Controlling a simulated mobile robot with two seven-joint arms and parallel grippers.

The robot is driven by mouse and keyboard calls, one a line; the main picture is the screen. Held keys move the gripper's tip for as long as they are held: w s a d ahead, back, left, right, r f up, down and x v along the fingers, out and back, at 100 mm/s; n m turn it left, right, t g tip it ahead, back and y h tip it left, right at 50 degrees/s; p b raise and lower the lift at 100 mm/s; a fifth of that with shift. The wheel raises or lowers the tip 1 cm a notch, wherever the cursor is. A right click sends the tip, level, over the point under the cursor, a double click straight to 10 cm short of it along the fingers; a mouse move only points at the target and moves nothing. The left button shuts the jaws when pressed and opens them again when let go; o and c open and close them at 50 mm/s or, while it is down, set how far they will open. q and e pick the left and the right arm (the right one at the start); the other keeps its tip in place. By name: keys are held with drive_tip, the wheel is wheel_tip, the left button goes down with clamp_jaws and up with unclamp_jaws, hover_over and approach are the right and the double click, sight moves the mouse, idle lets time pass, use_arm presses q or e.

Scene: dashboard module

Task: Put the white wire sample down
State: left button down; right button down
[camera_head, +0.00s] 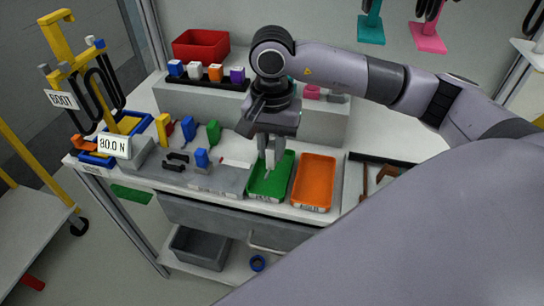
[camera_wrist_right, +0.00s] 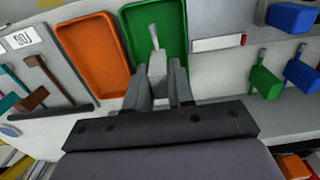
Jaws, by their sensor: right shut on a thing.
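My right gripper (camera_head: 271,150) points down over the green tray (camera_head: 263,188) on the bench. It is shut on the white wire sample (camera_wrist_right: 157,64), which sits between the two fingers in the right wrist view. The sample's thin end points into the green tray (camera_wrist_right: 174,35). Whether the sample touches the tray floor I cannot tell. The fingers hide part of the sample. My left gripper is not in view.
An orange tray (camera_head: 314,180) stands right beside the green one. Blue and green clamp-like parts (camera_head: 213,132) stand to the left. A grey raised block (camera_head: 205,101) runs behind, with a red bin (camera_head: 200,46) at the back. A white-and-red strip (camera_wrist_right: 219,43) lies beside the green tray.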

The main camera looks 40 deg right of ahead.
sight(272, 159)
wheel_tip(272, 159, down, 3)
drive_tip(key=shift+f, duration=0.15)
drive_tip(key=shift+f+b, duration=0.25)
drive_tip(key=shift+b, duration=0.1)
drive_tip(key=c, duration=1)
unclamp_jaws()
drive_tip(key=shift+r, duration=0.15)
drive_tip(key=shift+r, duration=0.1)
drive_tip(key=shift+r+p, duration=0.2)
drive_tip(key=shift+p, duration=0.3)
wheel_tip(272, 159, up, 12)
drive_tip(key=shift+f, duration=0.1)
